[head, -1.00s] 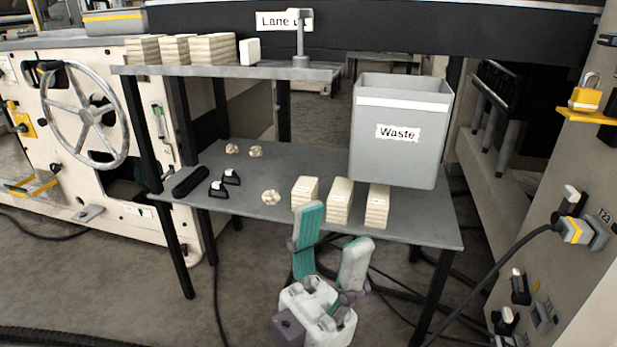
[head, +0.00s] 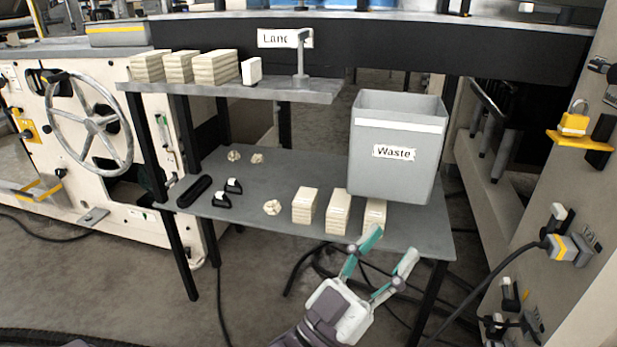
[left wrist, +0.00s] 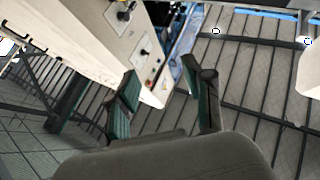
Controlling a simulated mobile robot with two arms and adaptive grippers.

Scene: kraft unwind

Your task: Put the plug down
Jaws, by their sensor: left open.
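A grey and yellow plug (head: 566,248) on a black cable sits at a socket on the right panel (head: 575,190). I cannot tell how firmly it is seated. My left gripper (head: 390,248) is open and empty, in front of the table's near right edge and well left of the plug. Its two teal-padded fingers also show apart in the left wrist view (left wrist: 165,82), with nothing between them. The plug is not clearly seen in that view. My right gripper is not in view.
A grey table (head: 240,208) holds several block stacks, crumpled pieces and dark tools. A grey Waste bin (head: 395,175) stands at its right end. The plug's cable (head: 490,280) hangs between table and panel. A yellow padlock (head: 574,122) is on the panel.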

